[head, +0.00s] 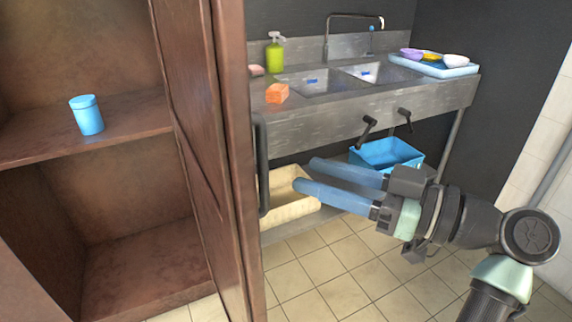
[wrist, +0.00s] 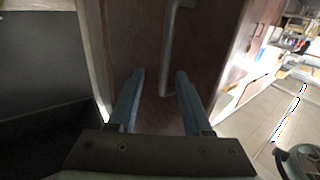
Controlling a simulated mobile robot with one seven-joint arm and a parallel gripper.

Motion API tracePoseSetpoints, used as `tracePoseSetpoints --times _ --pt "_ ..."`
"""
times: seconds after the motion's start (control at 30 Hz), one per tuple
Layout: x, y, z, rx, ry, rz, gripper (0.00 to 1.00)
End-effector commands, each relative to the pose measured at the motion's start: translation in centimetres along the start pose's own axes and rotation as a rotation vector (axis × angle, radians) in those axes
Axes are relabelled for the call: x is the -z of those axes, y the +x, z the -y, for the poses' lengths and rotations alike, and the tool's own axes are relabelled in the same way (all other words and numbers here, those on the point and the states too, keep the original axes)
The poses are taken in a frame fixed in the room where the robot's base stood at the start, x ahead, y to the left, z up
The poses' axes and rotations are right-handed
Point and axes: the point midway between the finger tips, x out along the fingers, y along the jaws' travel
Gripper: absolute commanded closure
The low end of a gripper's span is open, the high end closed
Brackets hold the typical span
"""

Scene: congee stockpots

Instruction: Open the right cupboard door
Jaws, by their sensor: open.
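The brown wooden cupboard stands at the left in the head view, with its shelf (head: 125,128) and interior exposed. Its right door (head: 195,130) stands out from the cupboard, seen nearly edge-on. The door's dark vertical bar handle (head: 262,170) is on the side facing my gripper. My gripper (head: 308,174) is open and empty, its blue fingers pointing left towards the handle, with a gap between. In the wrist view the fingers (wrist: 160,74) point at the brown door, and the grey handle (wrist: 170,45) shows just beyond and between their tips, not gripped.
A blue canister (head: 87,115) stands on the shelf. A steel sink counter (head: 360,105) is behind my gripper, with a cream bin (head: 287,208) and a blue crate (head: 388,155) below. The tiled floor (head: 340,265) in front is clear. A brown panel fills the lower left corner.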

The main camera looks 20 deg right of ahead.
Motion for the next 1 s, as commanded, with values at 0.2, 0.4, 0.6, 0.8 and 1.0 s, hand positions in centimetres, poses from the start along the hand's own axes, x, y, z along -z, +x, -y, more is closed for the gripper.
tracePoseSetpoints --times 0.2,0.4,0.6,0.8,1.0 --pt "0.1 -3.7 -0.1 -0.002 0.0 -0.002 0.5" --pt "0.1 -4.8 0.0 0.001 0.0 -0.001 0.5" --pt "0.1 -4.9 0.0 0.002 0.0 -0.001 0.5" --pt "0.1 -4.8 0.0 0.001 0.0 -0.001 0.5" --pt "0.1 -4.9 0.0 0.001 0.0 -0.001 0.5"
